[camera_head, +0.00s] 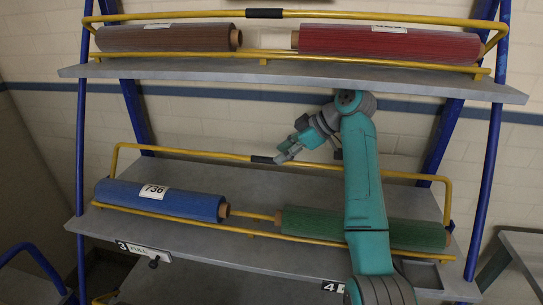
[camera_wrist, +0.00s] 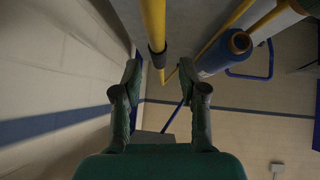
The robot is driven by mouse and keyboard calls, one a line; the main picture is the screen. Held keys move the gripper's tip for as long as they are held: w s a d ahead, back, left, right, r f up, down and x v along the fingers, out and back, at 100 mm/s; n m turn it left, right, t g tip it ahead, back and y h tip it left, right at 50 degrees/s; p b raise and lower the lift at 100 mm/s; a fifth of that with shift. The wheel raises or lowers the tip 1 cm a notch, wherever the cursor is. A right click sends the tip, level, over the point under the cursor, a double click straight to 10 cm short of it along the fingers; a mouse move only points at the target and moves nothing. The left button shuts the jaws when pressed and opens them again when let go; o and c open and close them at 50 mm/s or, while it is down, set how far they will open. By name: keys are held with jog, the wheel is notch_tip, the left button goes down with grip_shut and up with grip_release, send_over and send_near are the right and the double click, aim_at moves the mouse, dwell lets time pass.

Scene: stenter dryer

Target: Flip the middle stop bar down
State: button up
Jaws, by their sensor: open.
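The middle stop bar (camera_head: 200,153) is a yellow hoop on the middle shelf. It stands up, with its long top rail above and behind the rolls and a black grip (camera_head: 262,159) near its middle. My gripper (camera_head: 280,157) is open at the right side of the black grip in the head view. In the wrist view, the yellow bar (camera_wrist: 154,18) and its black grip (camera_wrist: 157,56) lie in line with the gap between the fingertips of my gripper (camera_wrist: 158,72). I cannot tell whether a finger touches the bar.
A blue roll (camera_head: 165,199) and a green roll (camera_head: 310,226) lie on the middle shelf (camera_head: 190,248). My arm passes in front of the green roll. The upper shelf (camera_head: 200,69), above my gripper, holds a brown roll (camera_head: 165,39), a red roll (camera_head: 385,44) and another raised yellow bar (camera_head: 190,16).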

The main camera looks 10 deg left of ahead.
aim_at(271, 159)
jog(key=shift+w+a+f, duration=0.15)
jog(key=shift+a+f, duration=0.4)
jog(key=shift+a, duration=0.35)
jog(key=shift+w+a+f, duration=0.15)
jog(key=shift+a+f, duration=0.35)
jog(key=shift+a, duration=0.4)
grip_shut()
